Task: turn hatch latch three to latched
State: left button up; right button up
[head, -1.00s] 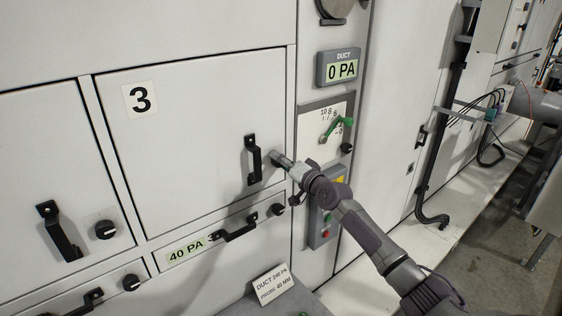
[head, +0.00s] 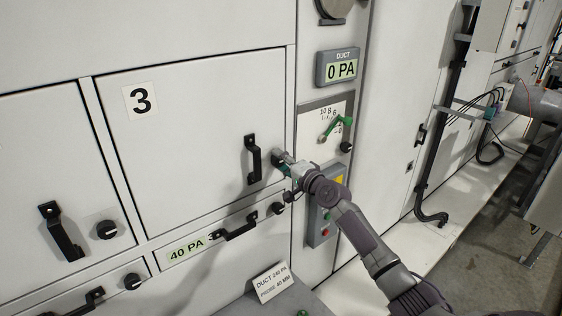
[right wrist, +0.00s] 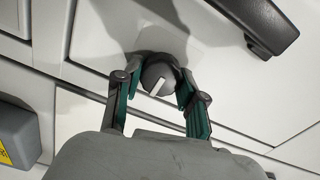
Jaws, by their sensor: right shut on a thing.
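Hatch three (head: 190,130) is a white panel marked 3 and sits flush in its frame in the head view. Its black bar handle (head: 253,158) is at its right side. Right of that handle, my right gripper (head: 281,158) is at the latch knob and mostly covers it in the head view. The right wrist view shows the latch knob (right wrist: 159,78), dark and round with a white pointer line, between the two green-padded fingers. My right gripper (right wrist: 157,88) is shut on this knob. My left gripper is out of view.
Below is a drawer with a 40 PA label (head: 187,250), a black handle (head: 235,230) and a small knob (head: 277,208). A duct display (head: 340,68) reads 0 PA. A gauge with a green lever (head: 337,127) and a grey button box (head: 322,222) stand close to my right arm.

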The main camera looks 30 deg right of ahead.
jog(key=o, duration=1.2)
jog(key=shift+c, duration=0.2)
jog(key=s+d, duration=0.1)
jog(key=s, duration=1.1)
jog(key=shift+f, duration=0.1)
